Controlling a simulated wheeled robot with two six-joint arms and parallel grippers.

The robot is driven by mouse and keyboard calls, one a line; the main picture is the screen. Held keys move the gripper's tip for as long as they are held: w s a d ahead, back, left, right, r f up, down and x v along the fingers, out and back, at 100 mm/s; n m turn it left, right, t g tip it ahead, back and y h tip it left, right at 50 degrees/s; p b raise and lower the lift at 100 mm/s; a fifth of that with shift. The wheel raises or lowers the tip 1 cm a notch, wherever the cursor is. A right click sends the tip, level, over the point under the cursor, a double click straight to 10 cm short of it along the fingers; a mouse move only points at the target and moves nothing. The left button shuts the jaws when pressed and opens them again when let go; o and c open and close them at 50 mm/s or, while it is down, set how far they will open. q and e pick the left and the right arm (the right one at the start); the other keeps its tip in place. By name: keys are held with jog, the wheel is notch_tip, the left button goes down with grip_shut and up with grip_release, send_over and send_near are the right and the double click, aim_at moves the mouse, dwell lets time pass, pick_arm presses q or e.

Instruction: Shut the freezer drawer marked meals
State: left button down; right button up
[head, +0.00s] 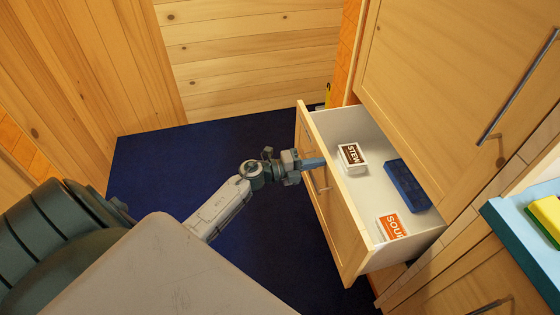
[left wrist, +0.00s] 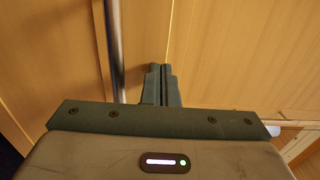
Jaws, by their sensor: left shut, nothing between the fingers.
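The wooden freezer drawer (head: 347,232) stands pulled out at the right of the head view, with its white inside showing. I cannot see a "meals" mark on it. A metal bar handle (head: 318,182) is on its front, and a bar handle also shows in the left wrist view (left wrist: 115,50). My left gripper (head: 318,163) is shut and empty at the drawer's front, beside the handle. In the left wrist view its fingertips (left wrist: 161,68) point at the wooden panel; I cannot tell whether they touch it. My right gripper is not in view.
In the drawer lie a box marked stew (head: 352,158), a box marked soup (head: 391,227) and a dark blue block (head: 408,186). A tall cabinet door (head: 440,70) rises behind. A blue-edged counter (head: 510,235) with a yellow-green sponge-like thing (head: 546,215) is at right. Dark blue floor (head: 180,170) lies clear.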

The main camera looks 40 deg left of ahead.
pick_arm(q)
jog(key=b+x, duration=0.1)
jog(key=x, duration=2.1)
jog(key=shift+r, duration=0.15)
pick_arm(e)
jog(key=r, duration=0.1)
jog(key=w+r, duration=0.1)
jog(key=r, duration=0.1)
pick_arm(q)
jog(key=shift+w+d+r, duration=0.1)
jog(key=shift+d+r, duration=0.05)
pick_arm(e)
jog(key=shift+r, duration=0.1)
